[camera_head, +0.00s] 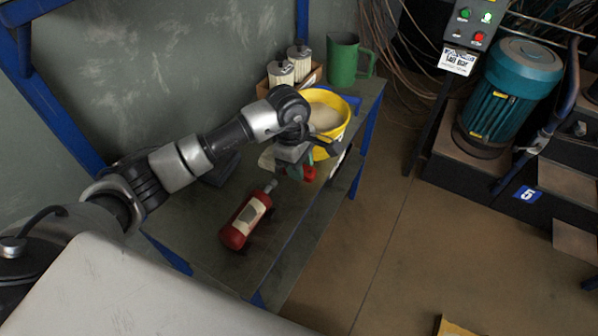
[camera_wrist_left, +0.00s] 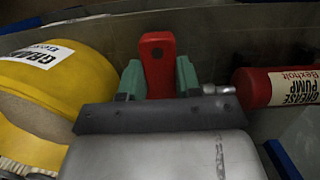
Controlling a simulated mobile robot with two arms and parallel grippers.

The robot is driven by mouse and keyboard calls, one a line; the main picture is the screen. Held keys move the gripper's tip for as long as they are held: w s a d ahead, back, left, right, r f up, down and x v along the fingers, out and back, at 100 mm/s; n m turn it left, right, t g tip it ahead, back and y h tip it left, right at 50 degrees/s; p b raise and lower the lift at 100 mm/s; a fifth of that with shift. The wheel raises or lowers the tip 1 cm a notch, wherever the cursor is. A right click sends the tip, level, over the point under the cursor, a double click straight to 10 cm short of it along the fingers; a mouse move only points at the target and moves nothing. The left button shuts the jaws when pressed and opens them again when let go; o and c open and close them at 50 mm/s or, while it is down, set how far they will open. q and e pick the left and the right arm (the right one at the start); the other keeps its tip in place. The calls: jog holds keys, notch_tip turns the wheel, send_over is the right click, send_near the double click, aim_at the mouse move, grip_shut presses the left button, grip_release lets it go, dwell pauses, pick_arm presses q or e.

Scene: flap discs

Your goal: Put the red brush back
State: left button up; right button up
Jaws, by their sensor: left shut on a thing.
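The red brush (camera_wrist_left: 157,52) stands between the two green fingertips of my left gripper (camera_wrist_left: 159,78) in the left wrist view; only its red handle with a dark hole shows. In the head view my left gripper (camera_head: 299,168) is over the bench, and a small red part of the brush (camera_head: 310,173) shows at its fingertips. The fingers are shut on it. The brush's other end is hidden. I cannot tell whether the brush touches the bench. My right gripper is not in view.
A yellow bucket (camera_head: 341,137) of pale material stands just behind the gripper on the bench (camera_head: 190,225). A red grease pump bottle (camera_head: 236,233) lies in front. A green jug (camera_head: 343,62) and a box with two pale canisters (camera_head: 281,73) stand at the back.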

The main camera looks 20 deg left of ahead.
pick_arm(q)
notch_tip(320, 180, down, 2)
jog(key=shift+f, duration=0.6)
jog(key=o, duration=1.1)
jog(key=shift+c, duration=0.2)
jog(key=shift+r, duration=0.2)
jog(key=r, duration=0.3)
jog(key=a+r, duration=0.1)
jog(key=r, duration=0.3)
jog(key=a+r, duration=0.1)
jog(key=r, duration=0.3)
jog(key=shift+w+r+b, duration=0.1)
jog(key=shift+r+b, duration=0.15)
jog(key=shift+b, duration=0.1)
